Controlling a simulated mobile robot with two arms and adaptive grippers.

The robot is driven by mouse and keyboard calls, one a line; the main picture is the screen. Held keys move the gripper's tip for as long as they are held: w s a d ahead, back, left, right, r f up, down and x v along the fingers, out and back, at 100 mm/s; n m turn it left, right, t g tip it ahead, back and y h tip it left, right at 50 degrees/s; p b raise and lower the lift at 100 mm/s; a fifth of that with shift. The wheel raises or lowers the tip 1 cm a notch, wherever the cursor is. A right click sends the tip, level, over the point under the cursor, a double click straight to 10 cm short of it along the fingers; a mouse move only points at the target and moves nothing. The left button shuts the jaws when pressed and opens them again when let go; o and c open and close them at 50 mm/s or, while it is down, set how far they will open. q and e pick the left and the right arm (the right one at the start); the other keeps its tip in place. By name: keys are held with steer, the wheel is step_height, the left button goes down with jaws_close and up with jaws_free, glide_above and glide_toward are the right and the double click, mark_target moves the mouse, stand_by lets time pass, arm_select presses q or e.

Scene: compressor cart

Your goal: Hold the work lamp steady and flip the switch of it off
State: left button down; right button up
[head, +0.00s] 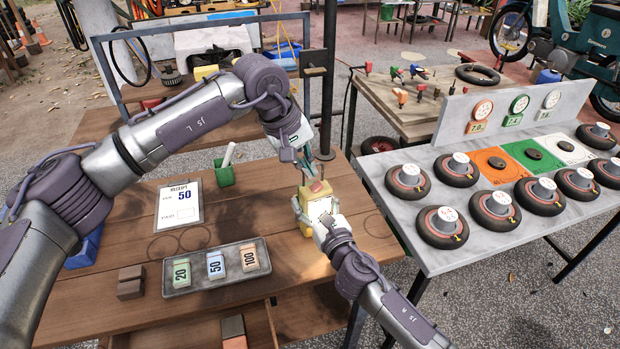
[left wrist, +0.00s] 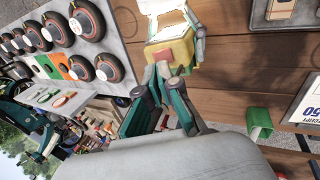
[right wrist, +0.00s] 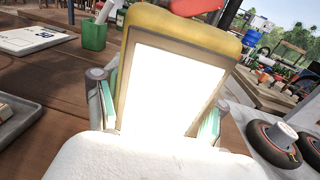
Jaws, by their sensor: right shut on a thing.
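The yellow work lamp (head: 306,222) stands on the wooden table, its white panel glowing brightly in the right wrist view (right wrist: 173,85). A red switch (head: 317,186) is on its top; it also shows in the left wrist view (left wrist: 164,56). My right gripper (head: 322,222) is shut on the lamp, with one finger on each side of its body. My left gripper (head: 301,168) comes down from above, its fingertips close together right by the switch. It looks shut and empty. I cannot tell whether it touches the switch.
A grey tray (head: 216,284) with number cards, a receipt board (head: 180,206) and a green cup (head: 224,174) stand left of the lamp. A dark post (head: 327,100) rises behind. A grey table (head: 400,222) with several wheels is at right.

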mark_target(318, 184)
arm_select(q)
step_height(318, 184, up, 10)
steer(key=a, duration=0.1)
steer(key=shift+s+a, duration=0.2)
steer(key=shift+s, duration=0.25)
steer(key=a, duration=0.1)
steer(key=s+a+f+h, duration=0.1)
steer(key=a, duration=0.1)
steer(key=s+a+h, duration=0.1)
steer(key=shift+a+f+t, duration=0.3)
steer(key=shift+f+t, duration=0.1)
steer(key=shift+w, duration=0.1)
steer(key=x, duration=1.4)
